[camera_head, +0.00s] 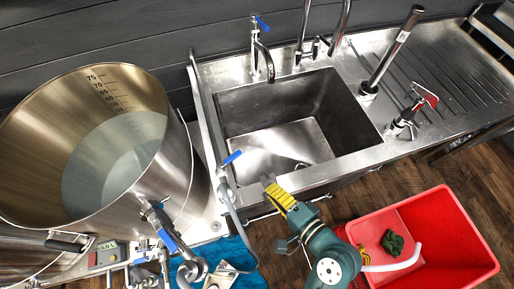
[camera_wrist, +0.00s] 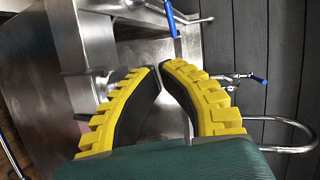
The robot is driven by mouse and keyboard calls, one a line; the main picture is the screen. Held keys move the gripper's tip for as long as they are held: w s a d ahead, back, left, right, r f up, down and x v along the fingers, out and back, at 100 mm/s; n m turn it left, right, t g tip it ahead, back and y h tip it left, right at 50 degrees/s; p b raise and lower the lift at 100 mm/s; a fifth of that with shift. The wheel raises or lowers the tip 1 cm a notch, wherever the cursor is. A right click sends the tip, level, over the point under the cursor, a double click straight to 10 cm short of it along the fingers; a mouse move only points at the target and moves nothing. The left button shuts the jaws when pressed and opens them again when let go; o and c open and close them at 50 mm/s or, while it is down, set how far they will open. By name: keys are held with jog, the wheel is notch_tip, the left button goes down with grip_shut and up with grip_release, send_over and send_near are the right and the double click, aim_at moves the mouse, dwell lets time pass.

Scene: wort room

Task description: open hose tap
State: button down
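A blue lever (camera_head: 232,157) on a metal tap stands at the sink's front left corner, with a grey pipe or hose below it. A blue lever also shows in the wrist view (camera_wrist: 170,20), upright beyond my fingertips. Which tap is the hose tap is not marked. My gripper (camera_head: 268,181), with yellow ribbed fingers, is at the sink's front edge, right of and below that lever and apart from it. In the wrist view the fingertips (camera_wrist: 160,69) come together with nothing seen between them.
Another blue-handled tap (camera_head: 262,48) stands behind the sink (camera_head: 340,105). The kettle (camera_head: 180,155) holds liquid at the left, with a blue-handled valve (camera_head: 168,238) low on its front. A red crate (camera_head: 455,225) stands at the right. A brush-like red-headed tool (camera_head: 410,110) is on the drainboard.

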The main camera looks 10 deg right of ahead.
aim_at(233, 157)
jog(key=r+x, duration=0.1)
jog(key=x, duration=1.2)
jog(key=shift+w+a+b, duration=0.2)
jog(key=shift+w+b, duration=0.05)
jog(key=shift+b, duration=0.15)
